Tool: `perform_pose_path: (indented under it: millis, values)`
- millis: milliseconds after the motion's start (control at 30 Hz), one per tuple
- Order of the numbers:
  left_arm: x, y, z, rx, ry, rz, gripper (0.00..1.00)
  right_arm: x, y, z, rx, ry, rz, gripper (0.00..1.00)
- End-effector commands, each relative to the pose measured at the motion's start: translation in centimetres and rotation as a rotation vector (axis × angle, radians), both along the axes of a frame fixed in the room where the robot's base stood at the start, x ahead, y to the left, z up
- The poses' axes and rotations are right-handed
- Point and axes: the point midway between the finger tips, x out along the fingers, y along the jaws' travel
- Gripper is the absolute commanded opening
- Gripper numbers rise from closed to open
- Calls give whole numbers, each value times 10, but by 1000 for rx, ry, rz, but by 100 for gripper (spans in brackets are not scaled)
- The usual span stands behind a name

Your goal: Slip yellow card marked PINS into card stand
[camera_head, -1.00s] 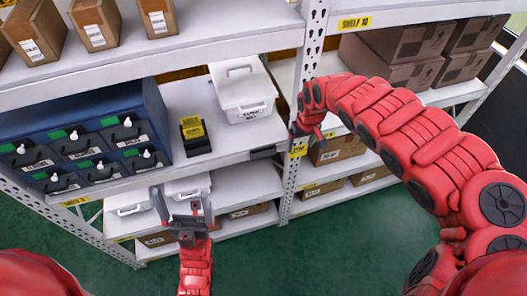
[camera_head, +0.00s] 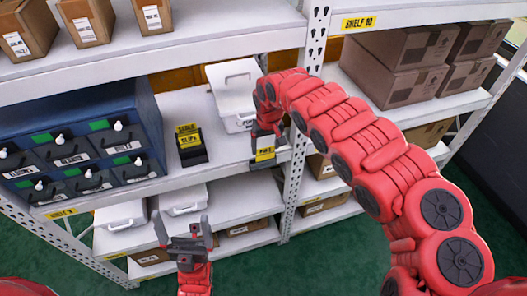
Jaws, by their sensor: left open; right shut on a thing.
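The yellow card marked PINS (camera_head: 265,154) is held in my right gripper (camera_head: 266,143), which is shut on it. The card hangs below the gripper at the front edge of the middle shelf, in front of the white lidded box. The black card stand (camera_head: 193,157) stands on that shelf to the left, apart from the held card. Yellow cards (camera_head: 189,137) with dark lettering are in the stand; one seems to read SLIPS. My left gripper (camera_head: 189,226) is open and empty, low in front of the lower shelf.
A blue drawer cabinet (camera_head: 140,110) stands left of the stand. A white lidded box (camera_head: 234,92) is behind and right of it. An upright post (camera_head: 300,150) is right of my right gripper. The shelf between stand and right gripper is mostly clear. The upper shelf (camera_head: 200,45) overhangs.

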Motion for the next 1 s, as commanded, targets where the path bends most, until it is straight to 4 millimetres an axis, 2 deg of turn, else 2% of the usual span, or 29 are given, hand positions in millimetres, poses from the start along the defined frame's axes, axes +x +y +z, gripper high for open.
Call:
perform_pose_path:
  millis: [67,200,300,767,800,867,1000]
  values:
    - [0,0,3,0,0,0,100,0,12,-4,-1,8,2,4]
    - [0,0,16,0,0,0,100,0,9,-25,-2,9,-2,4]
    - [0,0,22,0,0,0,100,1,7,-30,-4,6,-4,4]
    - [0,0,16,0,0,0,100,2,7,-40,-4,3,-3,4]
    - [0,0,18,0,0,0,100,2,7,-38,-4,3,-3,87]
    - [0,0,18,0,0,0,100,2,7,-38,-4,3,-3,98]
    - [0,0,18,0,0,0,100,2,7,-38,-4,3,-3,100]
